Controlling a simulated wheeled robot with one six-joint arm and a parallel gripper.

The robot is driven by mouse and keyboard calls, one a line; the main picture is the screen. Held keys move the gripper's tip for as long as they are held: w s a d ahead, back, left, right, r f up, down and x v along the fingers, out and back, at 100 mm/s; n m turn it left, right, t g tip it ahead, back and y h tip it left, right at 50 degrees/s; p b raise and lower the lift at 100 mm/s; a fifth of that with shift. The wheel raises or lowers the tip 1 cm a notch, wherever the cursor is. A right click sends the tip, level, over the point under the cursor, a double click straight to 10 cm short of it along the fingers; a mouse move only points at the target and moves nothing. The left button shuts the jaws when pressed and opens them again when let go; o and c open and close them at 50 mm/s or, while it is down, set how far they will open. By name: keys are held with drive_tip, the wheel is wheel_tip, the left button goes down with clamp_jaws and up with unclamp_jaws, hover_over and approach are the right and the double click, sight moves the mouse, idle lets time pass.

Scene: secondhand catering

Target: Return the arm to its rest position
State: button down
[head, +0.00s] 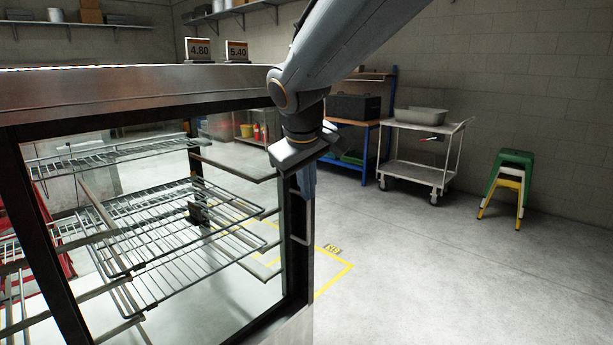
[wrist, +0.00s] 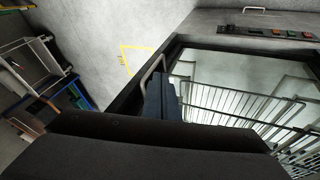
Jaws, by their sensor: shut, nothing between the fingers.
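My arm (head: 335,50) reaches in from the top of the head view and bends down at its wrist. My gripper (head: 308,190) points downward beside the right front post of a glass display cabinet (head: 130,92). Its fingers are shut and hold nothing. In the wrist view my gripper (wrist: 160,98) shows as dark blue fingers close to the cabinet's metal door handle (wrist: 151,68). The handle (head: 308,222) is just below the fingers in the head view. I cannot tell whether they touch.
Wire shelves (head: 165,225) fill the cabinet, and two price signs (head: 198,49) stand on top. A white trolley (head: 415,170) with a grey tub, a blue-framed workbench (head: 350,122) and stacked stools (head: 508,185) stand behind. The floor at the right is clear.

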drive_tip(key=s+d+f+m+g, duration=0.5)
drive_tip(key=s+d+f+m, duration=0.2)
drive_tip(key=s+d+f, duration=1.3)
drive_tip(key=shift+s+d+f+m, duration=0.2)
drive_tip(key=shift+s+d+m, duration=0.2)
drive_tip(key=shift+s+d, duration=0.5)
